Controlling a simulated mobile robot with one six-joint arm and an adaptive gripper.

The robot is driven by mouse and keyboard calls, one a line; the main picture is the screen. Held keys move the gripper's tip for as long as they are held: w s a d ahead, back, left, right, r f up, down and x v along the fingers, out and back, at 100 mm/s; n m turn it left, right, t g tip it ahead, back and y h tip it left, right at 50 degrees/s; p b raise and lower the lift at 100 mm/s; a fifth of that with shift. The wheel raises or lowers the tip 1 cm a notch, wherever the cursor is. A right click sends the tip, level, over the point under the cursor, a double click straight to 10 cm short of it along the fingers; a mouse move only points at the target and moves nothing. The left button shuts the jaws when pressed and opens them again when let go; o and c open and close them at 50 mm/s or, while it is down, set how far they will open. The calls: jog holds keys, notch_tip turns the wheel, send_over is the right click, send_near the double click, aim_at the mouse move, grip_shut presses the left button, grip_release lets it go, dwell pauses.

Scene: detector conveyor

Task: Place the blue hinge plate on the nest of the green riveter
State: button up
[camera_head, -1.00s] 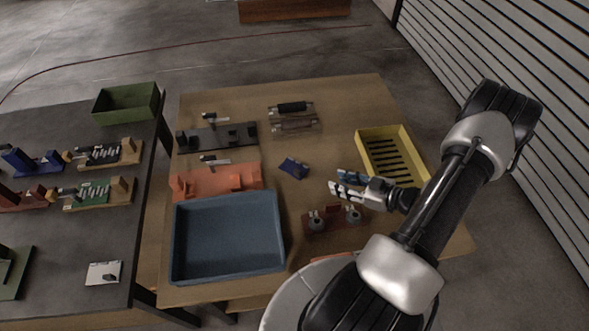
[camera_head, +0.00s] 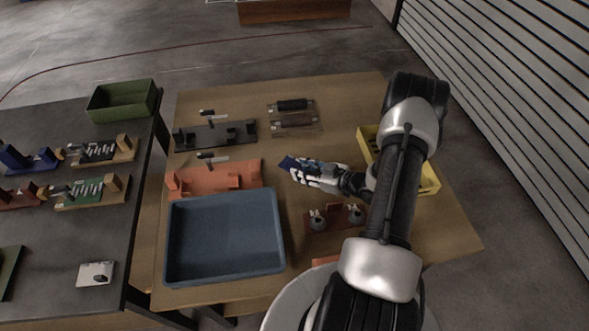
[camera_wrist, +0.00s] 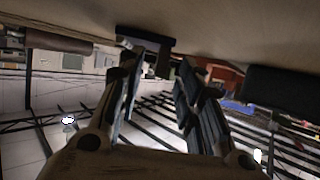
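The blue hinge plate (camera_head: 287,161) lies on the wooden table, right of the orange fixture. My gripper (camera_head: 298,172) is low over the table with its fingertips at the plate and partly hides it. In the wrist view my gripper (camera_wrist: 158,66) has its two fingers apart. The plate (camera_wrist: 150,42) shows dark at the fingertips, partly behind one finger; I cannot tell whether they touch. A dark green device (camera_head: 9,272), possibly the green riveter, is cut off at the left edge of the head view on the dark table. Its nest cannot be made out.
An orange fixture (camera_head: 215,179), black fixture (camera_head: 215,136), blue tray (camera_head: 225,278) and yellow crate (camera_head: 431,184) stand on the wooden table. A red-brown fixture (camera_head: 335,218) is near my arm. The dark table (camera_head: 55,235) carries several fixtures and a green bin (camera_head: 122,101).

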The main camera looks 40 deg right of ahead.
jog(key=shift+w+a+f, duration=0.15)
jog(key=shift+w, duration=0.2)
jog(key=shift+c, duration=0.2)
grip_shut()
